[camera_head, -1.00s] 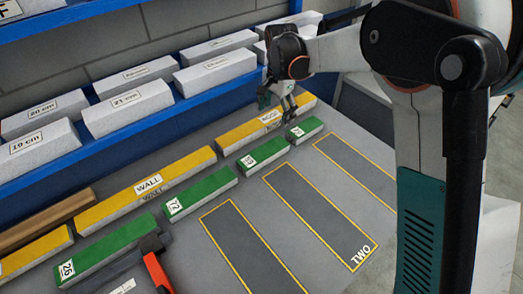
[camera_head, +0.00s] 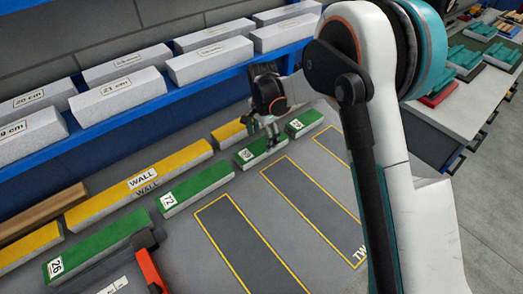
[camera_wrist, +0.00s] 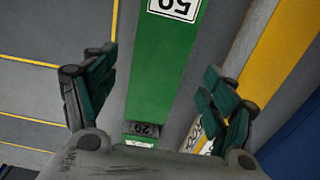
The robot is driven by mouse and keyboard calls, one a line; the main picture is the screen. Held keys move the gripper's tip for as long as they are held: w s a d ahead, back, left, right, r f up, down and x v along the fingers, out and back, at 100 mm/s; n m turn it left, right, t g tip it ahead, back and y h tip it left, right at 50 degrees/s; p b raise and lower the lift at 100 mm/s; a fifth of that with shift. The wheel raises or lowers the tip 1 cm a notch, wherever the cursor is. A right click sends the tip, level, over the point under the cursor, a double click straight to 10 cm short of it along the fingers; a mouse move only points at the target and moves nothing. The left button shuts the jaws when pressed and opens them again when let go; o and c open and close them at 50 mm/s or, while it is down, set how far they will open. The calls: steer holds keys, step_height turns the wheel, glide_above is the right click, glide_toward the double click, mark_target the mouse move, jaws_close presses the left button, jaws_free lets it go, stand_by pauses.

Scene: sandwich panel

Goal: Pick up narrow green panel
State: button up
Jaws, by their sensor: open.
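Several green panels with white number labels lie in a row on the grey bench. A longer one (camera_head: 100,250) is at lower left, then one (camera_head: 205,184), then one (camera_head: 250,155), with a short one (camera_head: 304,124) at the far right end. My gripper (camera_head: 272,138) is at the right end of the third panel, partly covering it. In the wrist view a green panel (camera_wrist: 165,75) runs between the spread fingers of my open gripper (camera_wrist: 157,65), with nothing held. I cannot tell contact or height above it.
Yellow panels (camera_head: 125,188) lie behind the green row. Yellow-outlined grey rectangles (camera_head: 240,245) lie in front. A hammer (camera_head: 150,268) is at lower left. Grey blocks (camera_head: 120,95) stand on a blue shelf behind. Another bench (camera_head: 465,105) is at right.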

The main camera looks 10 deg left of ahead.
mark_target(261, 145)
steer(key=f, duration=0.1)
steer(key=f+b, duration=0.1)
steer(key=f, duration=0.1)
steer(key=f+b, duration=0.1)
steer(key=f, duration=0.1)
steer(key=shift+s+a, duration=0.15)
steer(key=shift+s, duration=0.1)
steer(key=shift+r, duration=0.1)
steer(key=c, duration=1.2)
